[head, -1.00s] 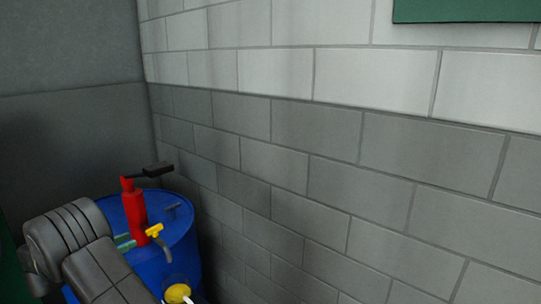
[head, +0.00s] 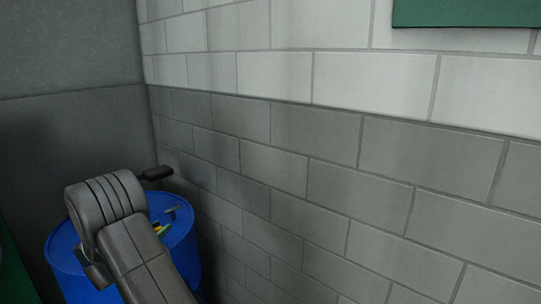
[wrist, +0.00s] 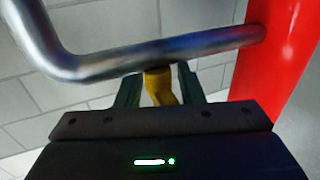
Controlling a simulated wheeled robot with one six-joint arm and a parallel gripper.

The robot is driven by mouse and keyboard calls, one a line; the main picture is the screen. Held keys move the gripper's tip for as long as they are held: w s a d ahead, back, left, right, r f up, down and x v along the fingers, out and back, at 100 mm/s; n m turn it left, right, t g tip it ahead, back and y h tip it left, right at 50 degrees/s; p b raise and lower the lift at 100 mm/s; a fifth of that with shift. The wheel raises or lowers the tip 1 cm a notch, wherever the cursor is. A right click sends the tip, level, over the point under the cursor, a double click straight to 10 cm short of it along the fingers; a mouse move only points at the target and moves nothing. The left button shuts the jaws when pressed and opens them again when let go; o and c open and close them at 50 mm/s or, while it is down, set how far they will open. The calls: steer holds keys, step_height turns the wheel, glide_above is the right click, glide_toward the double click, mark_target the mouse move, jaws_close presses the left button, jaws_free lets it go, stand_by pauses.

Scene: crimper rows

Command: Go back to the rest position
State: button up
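My gripper (wrist: 160,90) shows in the wrist view with its two dark fingers apart. A yellow part (wrist: 161,88) appears between them, under a bent metal pipe (wrist: 150,57). A narrow gap shows beside the yellow part, at least at the left finger; whether a finger touches it is unclear. The pipe meets a red cylinder (wrist: 280,60) on the right. In the head view my grey arm (head: 135,245) hides my gripper and the red cylinder.
A blue barrel (head: 68,255) stands at lower left behind my arm. A black handle (head: 157,173) sticks out above it, near the block wall (head: 340,190). A green panel (head: 465,12) is at upper right. The space before the wall at right looks clear.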

steer(key=n+y+b, duration=0.1)
steer(key=n+y, duration=0.1)
steer(key=y, duration=0.1)
steer(key=shift+a+t, duration=0.15)
steer(key=shift+t, duration=0.25)
steer(key=shift+y, duration=0.3)
steer(key=shift+r+n, duration=0.1)
steer(key=shift+n, duration=0.2)
